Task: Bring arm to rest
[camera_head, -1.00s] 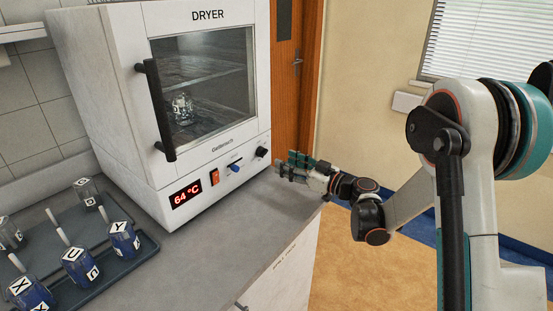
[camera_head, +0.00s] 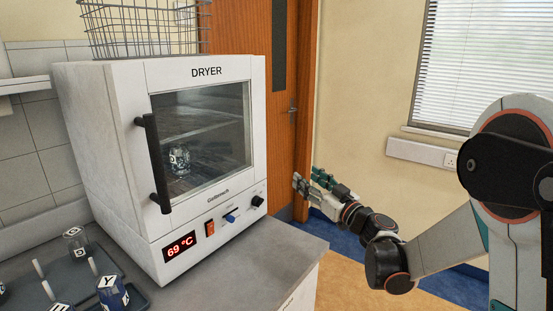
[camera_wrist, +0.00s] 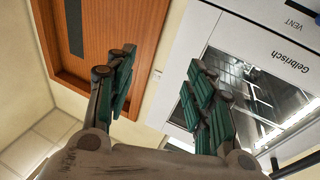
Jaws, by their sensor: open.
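My gripper (camera_head: 316,184) is open and empty in the head view. It is in the air to the right of the dryer, past the counter's right end, in front of the wooden door. In the wrist view my gripper (camera_wrist: 158,85) shows two green-padded fingers spread apart with nothing between them. The white dryer (camera_head: 115,160) stands on the counter with its door shut. Its red display reads 69 °C. A glass jar (camera_head: 179,160) is inside behind the window. The dryer (camera_wrist: 215,35) also shows at the right of the wrist view.
The grey counter (camera_head: 250,268) ends just left of my arm. Labelled bottles, such as one marked Y (camera_head: 113,292), stand at lower left. A wire basket (camera_head: 140,28) sits on the dryer. The wooden door (camera_head: 302,80) and window blind (camera_head: 485,65) are behind. Floor on the right is free.

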